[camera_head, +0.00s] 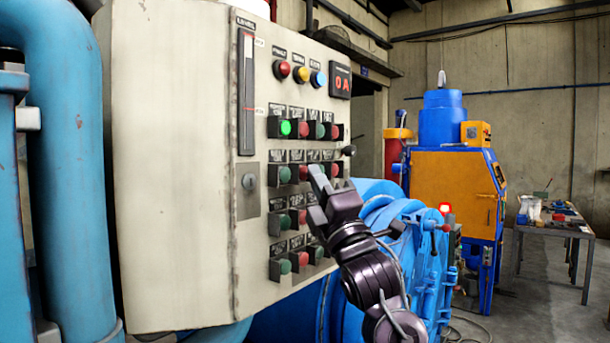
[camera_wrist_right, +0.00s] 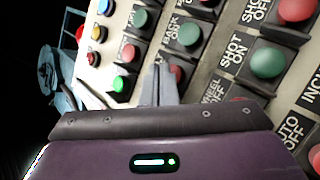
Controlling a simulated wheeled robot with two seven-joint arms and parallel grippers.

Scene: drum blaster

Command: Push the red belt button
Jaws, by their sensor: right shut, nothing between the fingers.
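A beige control box (camera_head: 165,150) carries rows of red and green push buttons on its front panel. I cannot clearly read which label says belt. My right gripper (camera_head: 317,172) is shut and empty, its fingertips in front of the second row of paired buttons. A red button (camera_head: 303,172) shows just left of the fingertips. In the right wrist view the shut fingers (camera_wrist_right: 159,74) point at the panel, right beside a partly hidden red button (camera_wrist_right: 177,74). I cannot tell whether they touch it. My left gripper is not in view.
Near the fingers, a green button (camera_wrist_right: 188,34) and a shot-on green button (camera_wrist_right: 267,62) stick out. Dark square housings surround the buttons. A small black knob (camera_head: 349,150) juts from the panel's right edge. Blue machinery (camera_head: 375,205) stands behind my right arm.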

